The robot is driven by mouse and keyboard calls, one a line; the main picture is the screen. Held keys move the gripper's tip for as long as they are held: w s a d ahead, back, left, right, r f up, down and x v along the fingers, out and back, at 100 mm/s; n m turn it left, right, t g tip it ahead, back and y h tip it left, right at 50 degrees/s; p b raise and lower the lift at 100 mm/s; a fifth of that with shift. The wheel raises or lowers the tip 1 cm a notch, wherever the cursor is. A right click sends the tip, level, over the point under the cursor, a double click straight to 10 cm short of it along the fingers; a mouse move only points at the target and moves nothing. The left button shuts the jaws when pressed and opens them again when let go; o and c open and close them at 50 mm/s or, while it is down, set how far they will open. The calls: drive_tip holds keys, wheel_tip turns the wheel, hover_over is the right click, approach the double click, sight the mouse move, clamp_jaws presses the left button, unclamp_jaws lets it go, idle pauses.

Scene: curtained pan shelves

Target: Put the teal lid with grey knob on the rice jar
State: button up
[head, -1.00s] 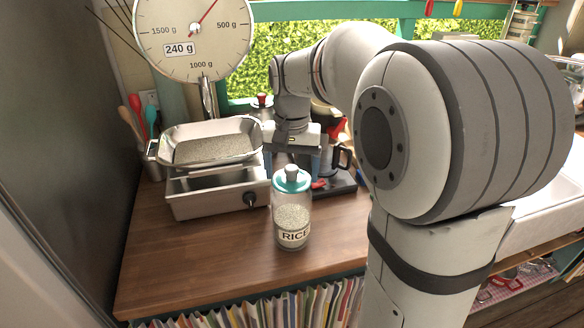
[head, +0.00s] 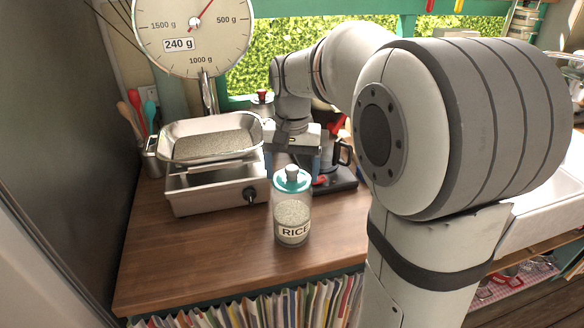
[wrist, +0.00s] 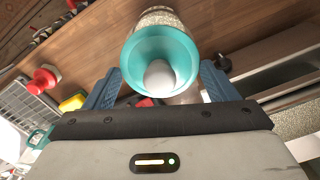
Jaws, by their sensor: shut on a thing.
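The clear rice jar (head: 292,214) stands upright on the wooden counter, grains inside, with a RICE label. The teal lid with grey knob (head: 291,182) is at the jar's mouth, roughly level. I cannot tell whether it rests on the rim or is just above it. In the wrist view the lid (wrist: 135,58) hides the jar's mouth, and part of the jar (wrist: 160,16) shows beyond it. My gripper (wrist: 161,70) is shut on the lid, with a blue finger on each side of it.
A steel scale (head: 215,190) with a pan of grains (head: 213,147) stands close left of the jar. A dark appliance with a pot (head: 338,175) is behind right. The counter (head: 190,255) in front of the jar is clear to its edge, with files below.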

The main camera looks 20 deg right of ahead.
drive_tip(key=o, duration=0.9)
drive_tip(key=shift+o, duration=0.2)
wheel_tip(320, 180, up, 8)
drive_tip(key=shift+f, duration=0.1)
drive_tip(key=s+f+n+t, duration=0.1)
drive_tip(key=s+f+n, duration=0.1)
drive_tip(key=s+f, duration=0.4)
drive_tip(key=s+f+n+t, duration=0.2)
drive_tip(key=s+f, duration=0.4)
drive_tip(key=s, duration=0.6)
drive_tip(key=shift+a+n, duration=0.3)
drive_tip(key=shift+a, duration=0.05)
